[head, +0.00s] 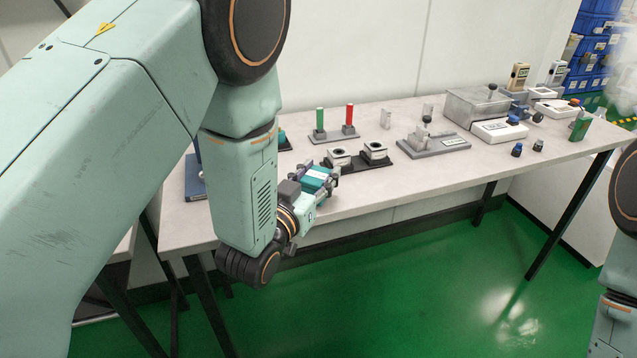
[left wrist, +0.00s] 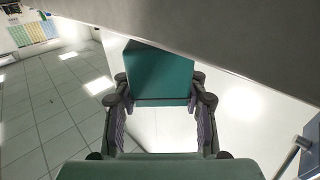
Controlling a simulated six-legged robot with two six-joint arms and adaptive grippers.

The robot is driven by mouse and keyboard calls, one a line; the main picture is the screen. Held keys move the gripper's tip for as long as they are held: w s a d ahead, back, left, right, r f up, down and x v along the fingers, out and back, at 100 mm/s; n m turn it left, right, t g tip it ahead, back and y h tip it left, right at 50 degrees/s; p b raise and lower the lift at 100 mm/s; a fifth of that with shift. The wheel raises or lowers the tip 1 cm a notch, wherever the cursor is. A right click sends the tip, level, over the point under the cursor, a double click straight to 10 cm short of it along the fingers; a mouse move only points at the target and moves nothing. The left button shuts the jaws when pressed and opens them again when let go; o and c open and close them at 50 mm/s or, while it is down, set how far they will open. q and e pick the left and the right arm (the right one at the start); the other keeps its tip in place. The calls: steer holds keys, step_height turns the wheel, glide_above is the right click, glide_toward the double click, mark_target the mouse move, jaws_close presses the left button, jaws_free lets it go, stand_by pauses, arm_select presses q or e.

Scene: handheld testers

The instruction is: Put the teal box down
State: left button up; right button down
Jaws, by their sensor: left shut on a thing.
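The teal box (head: 316,173) is in my left gripper (head: 318,184), over the front left part of the table in the head view. In the left wrist view the teal box (left wrist: 160,72) fills the space between the two dark fingers of my left gripper (left wrist: 160,98), which are shut on its sides. The head view does not clearly tell whether the box touches the tabletop. My right gripper is out of view; only part of my right arm shows at the right edge.
The table (head: 420,190) has free room at its front middle. A black base with two white round-holed blocks (head: 375,151) stands just behind the box. A stand with green and red handles (head: 349,116), a grey fixture (head: 437,143) and a grey case (head: 476,107) stand further back.

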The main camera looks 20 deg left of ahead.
arm_select(q)
steer(key=shift+w+f, duration=0.1)
steer(key=shift+f, duration=0.4)
steer(key=shift+f, duration=0.1)
steer(key=o, duration=1.1)
steer(key=shift+f, duration=0.1)
steer(key=shift+o, duration=0.2)
steer(key=shift+s+r, duration=0.2)
steer(key=shift+r, duration=0.05)
steer(key=s+a+p, duration=0.2)
steer(key=s, duration=0.9)
steer(key=shift+s, duration=0.25)
